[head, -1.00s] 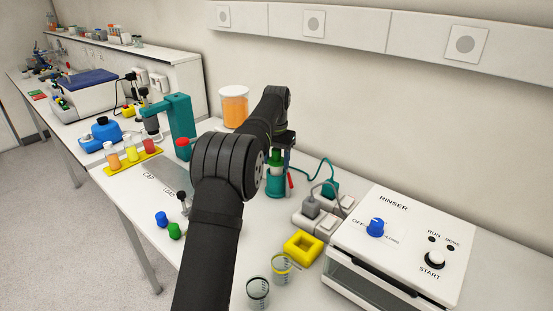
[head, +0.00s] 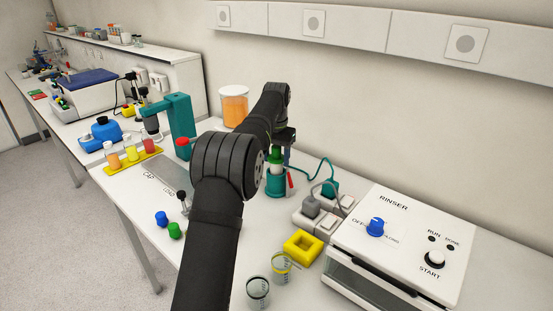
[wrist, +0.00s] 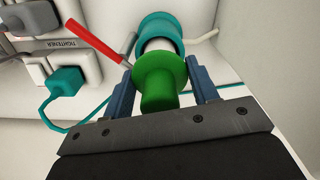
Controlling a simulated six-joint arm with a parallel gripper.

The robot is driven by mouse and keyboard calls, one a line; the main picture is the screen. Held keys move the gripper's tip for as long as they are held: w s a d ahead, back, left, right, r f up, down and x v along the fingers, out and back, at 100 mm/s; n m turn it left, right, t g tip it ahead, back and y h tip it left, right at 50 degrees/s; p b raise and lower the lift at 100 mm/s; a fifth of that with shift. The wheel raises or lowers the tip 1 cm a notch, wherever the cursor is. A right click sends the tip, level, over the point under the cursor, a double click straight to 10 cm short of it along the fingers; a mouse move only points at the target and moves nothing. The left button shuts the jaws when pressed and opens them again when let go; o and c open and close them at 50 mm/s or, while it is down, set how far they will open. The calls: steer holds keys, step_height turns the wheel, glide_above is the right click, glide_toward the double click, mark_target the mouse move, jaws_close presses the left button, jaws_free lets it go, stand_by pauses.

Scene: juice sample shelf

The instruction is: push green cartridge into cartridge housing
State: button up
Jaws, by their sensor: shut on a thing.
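The green cartridge (head: 276,155) stands upright at the top of the teal cartridge housing (head: 275,185), with a white section showing between them. In the wrist view the green cartridge (wrist: 160,85) has a wide flange, and the teal housing (wrist: 158,24) lies just beyond it, in line. My gripper (head: 284,136) is at the cartridge. In the wrist view my gripper (wrist: 161,75) has one finger on each side of the cartridge and is shut on it. How deep the cartridge sits in the housing is hidden.
A teal cable leads to a plug (head: 329,187) at the sockets on the right. The yellow block (head: 303,237), two beakers and the rinser (head: 400,235) stand nearer right. A large orange jar (head: 234,105) stands behind my arm.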

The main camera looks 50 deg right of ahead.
mark_target(276, 147)
steer(key=shift+r, duration=1.75)
steer(key=o, duration=1.1)
steer(key=shift+r, duration=3.75)
steer(key=shift+f, duration=0.1)
steer(key=shift+f, duration=4.55)
